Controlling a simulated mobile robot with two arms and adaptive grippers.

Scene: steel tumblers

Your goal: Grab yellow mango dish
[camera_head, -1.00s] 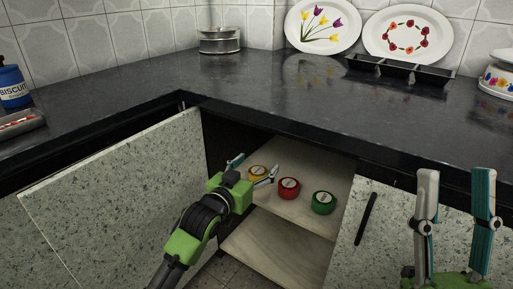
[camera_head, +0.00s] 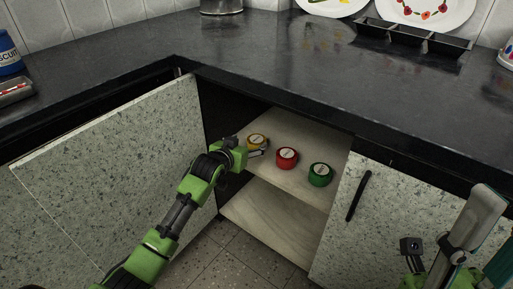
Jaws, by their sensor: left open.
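The yellow mango dish (camera_head: 257,141), a small round yellow container with a pale lid label, stands on the upper shelf of the open cabinet, leftmost of three. My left gripper (camera_head: 250,153) is open just in front of it, with one finger showing to the right below the dish. The other finger is hidden or hard to make out, and I cannot tell whether the fingers touch the dish. My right gripper (camera_head: 490,248) is at the lower right, cut by the frame edge, with its fingers apart and nothing seen between them.
A red container (camera_head: 286,158) and a green container (camera_head: 320,174) stand to the right on the same wooden shelf (camera_head: 292,187). The open door (camera_head: 110,180) is on the left, a handled door (camera_head: 350,225) on the right. The dark countertop (camera_head: 290,70) overhangs the shelf.

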